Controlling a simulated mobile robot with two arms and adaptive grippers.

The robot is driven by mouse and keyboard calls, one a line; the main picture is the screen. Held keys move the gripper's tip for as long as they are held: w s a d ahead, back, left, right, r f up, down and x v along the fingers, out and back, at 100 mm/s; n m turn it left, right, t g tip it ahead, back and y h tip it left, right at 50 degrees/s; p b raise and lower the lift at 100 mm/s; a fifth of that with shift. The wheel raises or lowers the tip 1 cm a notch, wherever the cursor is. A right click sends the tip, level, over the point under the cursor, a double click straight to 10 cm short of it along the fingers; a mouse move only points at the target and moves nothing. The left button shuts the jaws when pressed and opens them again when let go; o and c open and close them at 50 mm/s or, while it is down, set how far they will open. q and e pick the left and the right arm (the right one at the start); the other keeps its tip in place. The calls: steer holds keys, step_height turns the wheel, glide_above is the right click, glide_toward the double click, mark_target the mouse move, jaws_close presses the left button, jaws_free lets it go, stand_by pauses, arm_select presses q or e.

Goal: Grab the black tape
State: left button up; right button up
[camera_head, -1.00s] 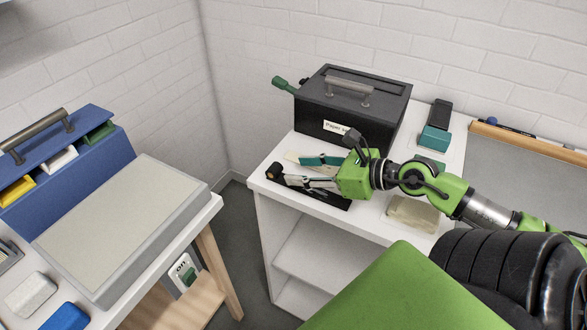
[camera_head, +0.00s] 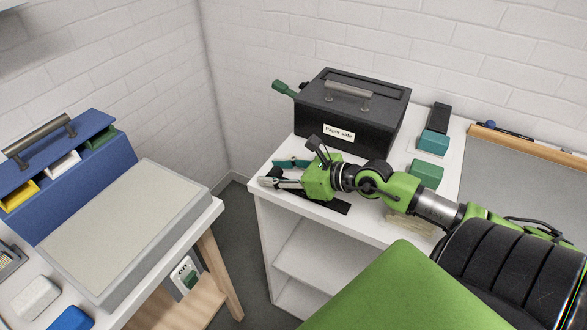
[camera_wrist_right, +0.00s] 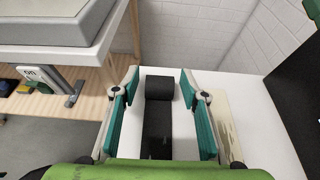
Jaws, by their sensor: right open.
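The black tape is a dark roll (camera_wrist_right: 160,88) with a flat black strip (camera_wrist_right: 157,130) running toward me in the right wrist view. It lies on the white table at its left end. In the head view the strip (camera_head: 328,204) shows below my gripper, and the roll is mostly hidden by the fingers. My right gripper (camera_head: 272,173) is open, with its teal-padded fingers over the tape. In the right wrist view the fingertips (camera_wrist_right: 158,78) stand on either side of the roll, with visible gaps. My left gripper is not in view.
A black "Paper safe" box (camera_head: 350,115) stands behind my right gripper. Teal (camera_head: 433,140) and green (camera_head: 426,173) blocks sit to its right. The white table (camera_head: 262,187) ends just left of the tape. A second table with a grey-topped panel (camera_head: 130,220) stands left, across a gap.

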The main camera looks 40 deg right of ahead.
steer(key=c, duration=1.1)
